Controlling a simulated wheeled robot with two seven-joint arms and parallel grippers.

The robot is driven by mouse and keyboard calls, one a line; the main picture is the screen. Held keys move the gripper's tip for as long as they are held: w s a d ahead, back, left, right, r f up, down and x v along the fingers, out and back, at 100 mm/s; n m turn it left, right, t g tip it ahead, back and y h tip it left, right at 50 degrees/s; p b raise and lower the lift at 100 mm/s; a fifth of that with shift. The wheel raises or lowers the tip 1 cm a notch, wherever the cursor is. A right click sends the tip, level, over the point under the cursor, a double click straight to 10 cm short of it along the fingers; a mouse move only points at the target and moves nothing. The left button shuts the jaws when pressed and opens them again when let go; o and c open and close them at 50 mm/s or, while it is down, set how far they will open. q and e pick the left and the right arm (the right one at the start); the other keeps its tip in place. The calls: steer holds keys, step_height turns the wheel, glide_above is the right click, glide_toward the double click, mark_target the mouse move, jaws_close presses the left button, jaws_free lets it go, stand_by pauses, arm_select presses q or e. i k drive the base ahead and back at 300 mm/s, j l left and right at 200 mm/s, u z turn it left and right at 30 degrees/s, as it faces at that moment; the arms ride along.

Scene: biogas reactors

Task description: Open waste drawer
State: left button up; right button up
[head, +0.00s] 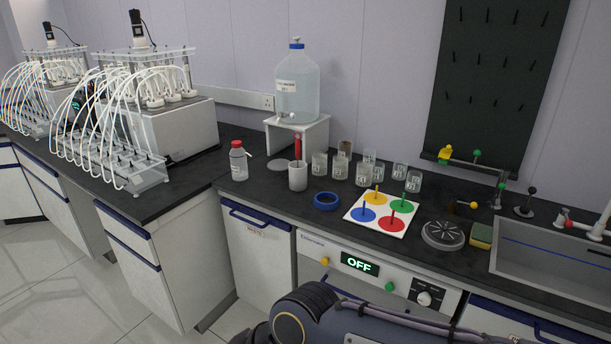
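The waste drawer (258,262) is a white front under the black counter, with a label reading like "WASTE" near its top. A blue handle bar (255,219) runs along its top edge. The drawer looks closed, its front about level with the machine beside it. A dark arm link of mine crosses the bottom of the view, in front of the machine. Neither of my grippers shows in the head view.
A white machine (340,268) with an "OFF" display stands right of the drawer. Another cabinet (150,262) stands to the left, past a corner. The counter above holds a red-capped bottle (238,163), several glass jars and a sink (560,262). Floor (60,290) is clear at left.

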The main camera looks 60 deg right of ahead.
mark_target(261, 244)
steer(key=i+j+z, duration=0.2)
steer(key=z, duration=0.3)
steer(key=i+j+z, duration=0.1)
steer(key=j+z, duration=0.15)
steer(key=z, duration=0.2)
steer(key=i+j+z, duration=0.1)
steer(key=j+z, duration=0.25)
steer(key=z, duration=1.2)
